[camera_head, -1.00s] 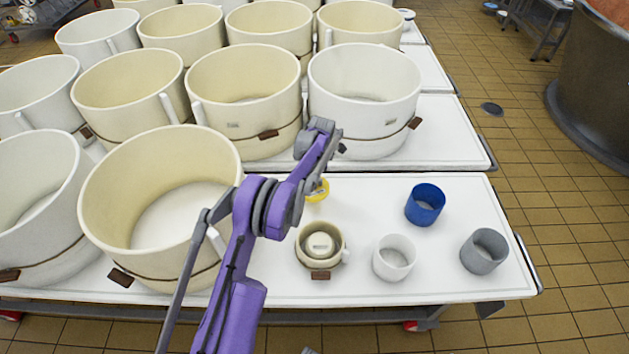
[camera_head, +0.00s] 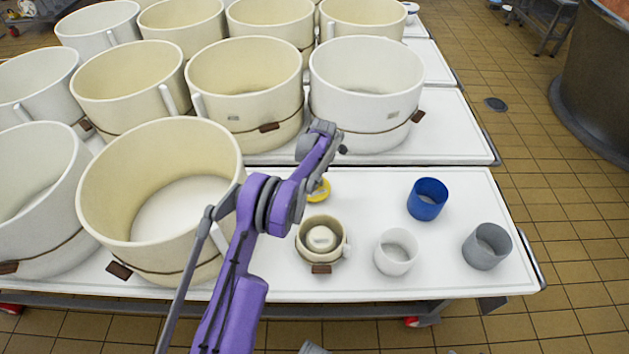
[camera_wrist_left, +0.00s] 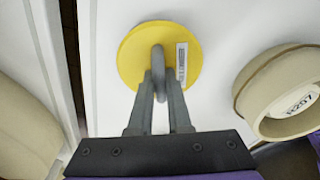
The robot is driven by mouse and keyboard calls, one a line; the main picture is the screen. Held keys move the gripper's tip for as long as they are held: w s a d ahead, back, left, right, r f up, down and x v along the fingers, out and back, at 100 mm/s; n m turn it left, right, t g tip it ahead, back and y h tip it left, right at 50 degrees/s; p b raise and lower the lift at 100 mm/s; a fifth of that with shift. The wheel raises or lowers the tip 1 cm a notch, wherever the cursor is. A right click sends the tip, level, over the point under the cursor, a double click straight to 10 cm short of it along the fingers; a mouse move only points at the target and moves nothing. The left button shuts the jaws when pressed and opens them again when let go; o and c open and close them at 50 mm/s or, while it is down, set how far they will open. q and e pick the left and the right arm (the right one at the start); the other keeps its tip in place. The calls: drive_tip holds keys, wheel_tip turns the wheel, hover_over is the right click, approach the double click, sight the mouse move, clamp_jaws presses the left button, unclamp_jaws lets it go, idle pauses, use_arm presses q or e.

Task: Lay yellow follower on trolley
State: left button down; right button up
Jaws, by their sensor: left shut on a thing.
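The yellow follower (camera_head: 318,191) is a round disc with a handle and a white label. In the head view it is partly hidden behind my left arm, just behind the small cream mould. In the left wrist view the yellow follower (camera_wrist_left: 128,62) shows whole over the white top. My left gripper (camera_wrist_left: 158,88) is shut on its handle. The trolley (camera_head: 372,205) is the white-topped one in front. The follower looks flat and close to its top; I cannot tell whether it touches. My right gripper is not in view.
A small cream mould (camera_head: 321,254) with a white piece inside stands near the follower. White (camera_head: 395,262), blue (camera_head: 427,205) and grey (camera_head: 487,256) cups stand to the right. Large cream and white tubs crowd the left and back. Bare top lies between follower and blue cup.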

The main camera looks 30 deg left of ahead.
use_arm(q)
drive_tip(key=shift+f+b, duration=0.7)
drive_tip(key=shift+f, duration=0.15)
idle(0.6)
drive_tip(key=c, duration=0.8)
unclamp_jaws()
drive_tip(key=shift+r, duration=0.15)
drive_tip(key=shift+r+p, duration=1.4)
drive_tip(key=shift+r, duration=2.05)
